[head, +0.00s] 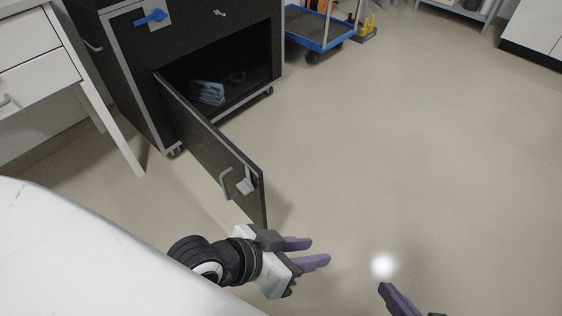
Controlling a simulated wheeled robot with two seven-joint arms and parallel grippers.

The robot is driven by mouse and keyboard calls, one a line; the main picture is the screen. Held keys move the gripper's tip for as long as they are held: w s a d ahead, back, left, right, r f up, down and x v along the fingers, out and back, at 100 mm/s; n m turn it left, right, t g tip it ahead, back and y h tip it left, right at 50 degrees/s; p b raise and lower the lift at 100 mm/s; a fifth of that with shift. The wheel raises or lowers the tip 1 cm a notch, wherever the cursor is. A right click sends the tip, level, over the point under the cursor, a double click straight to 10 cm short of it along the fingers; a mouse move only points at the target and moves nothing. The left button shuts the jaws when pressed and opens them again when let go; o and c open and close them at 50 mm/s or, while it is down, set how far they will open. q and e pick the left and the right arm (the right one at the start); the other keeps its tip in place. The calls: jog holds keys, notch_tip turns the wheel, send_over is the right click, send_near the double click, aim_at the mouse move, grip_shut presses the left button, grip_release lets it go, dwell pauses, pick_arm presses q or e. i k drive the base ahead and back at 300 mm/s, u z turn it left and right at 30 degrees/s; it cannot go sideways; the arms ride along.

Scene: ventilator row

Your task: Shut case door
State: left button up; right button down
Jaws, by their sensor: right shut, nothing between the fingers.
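The dark case (105,60) with grey metal edges stands at the upper left on casters. Its black case door (205,135) is hinged at the case's left edge and stands wide open, swung out toward me. A grey handle with a latch (240,182) is near the door's free edge. My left gripper (319,251) is open and empty, just beyond the door's free edge, its fingers pointing right. I see no clear contact with the door. My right gripper (385,288) shows only its purple fingers at the bottom edge, shut and empty, well right of the door.
Inside the case lie a bluish wrapped pack (207,92) and a dark round item (237,78). A blue cart (320,36) stands behind the case to the right. A white desk (40,50) is at the left. The floor (420,140) to the right is clear.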

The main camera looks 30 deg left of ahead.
aim_at(220, 158)
jog(key=z, duration=0.05)
jog(key=k, duration=0.75)
jog(key=u, duration=1.25)
jog(key=i, duration=0.5)
jog(key=u, duration=0.05)
